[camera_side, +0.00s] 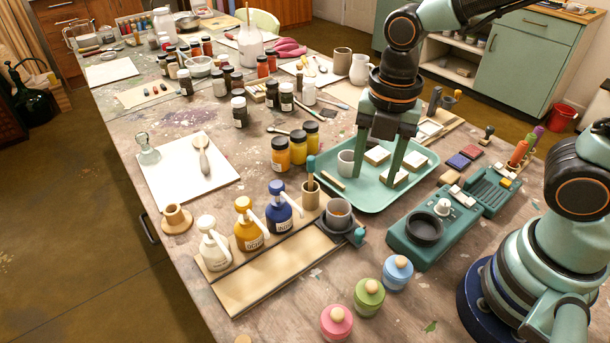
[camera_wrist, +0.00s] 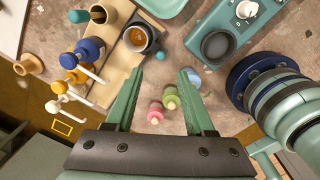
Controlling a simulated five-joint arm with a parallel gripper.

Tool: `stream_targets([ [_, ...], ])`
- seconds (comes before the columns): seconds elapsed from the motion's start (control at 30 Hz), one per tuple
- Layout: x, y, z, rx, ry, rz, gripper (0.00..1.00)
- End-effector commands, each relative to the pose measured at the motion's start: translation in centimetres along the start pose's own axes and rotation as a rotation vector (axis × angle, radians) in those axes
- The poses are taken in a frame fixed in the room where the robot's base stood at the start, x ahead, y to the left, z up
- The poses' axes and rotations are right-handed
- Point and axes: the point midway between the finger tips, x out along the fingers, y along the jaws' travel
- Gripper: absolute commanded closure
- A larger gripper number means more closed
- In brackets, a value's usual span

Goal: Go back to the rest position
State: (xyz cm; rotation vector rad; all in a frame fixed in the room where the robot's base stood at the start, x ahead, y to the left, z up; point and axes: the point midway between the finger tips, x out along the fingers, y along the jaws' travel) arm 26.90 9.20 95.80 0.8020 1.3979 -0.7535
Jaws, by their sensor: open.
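My gripper (camera_side: 375,181) is open, its two green fingers pointing down with nothing between them. In the side view it overlaps the green tray (camera_side: 318,192), but its height above the table is hard to tell. In the wrist view the open fingers (camera_wrist: 162,73) have bare table between their tips. The tray shows only at the top edge there (camera_wrist: 163,8). No rest position is marked in either view.
A grey cup with brown liquid (camera_side: 338,213) stands by a wooden rack (camera_side: 265,280) of pump bottles. Pink (camera_side: 336,323), green (camera_side: 369,297) and blue (camera_side: 397,272) jars stand in front. Bottles crowd the back.

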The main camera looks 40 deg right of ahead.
Motion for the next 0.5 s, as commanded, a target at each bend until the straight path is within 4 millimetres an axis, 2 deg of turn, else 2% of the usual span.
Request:
stream_targets([
  [0.27, -3.1, -0.6, 3.3, 0.722, -0.004, 0.164, 0.46],
  [0.5, -5.6, -1.6, 6.0, 1.364, 0.065, 0.318, 0.46],
])
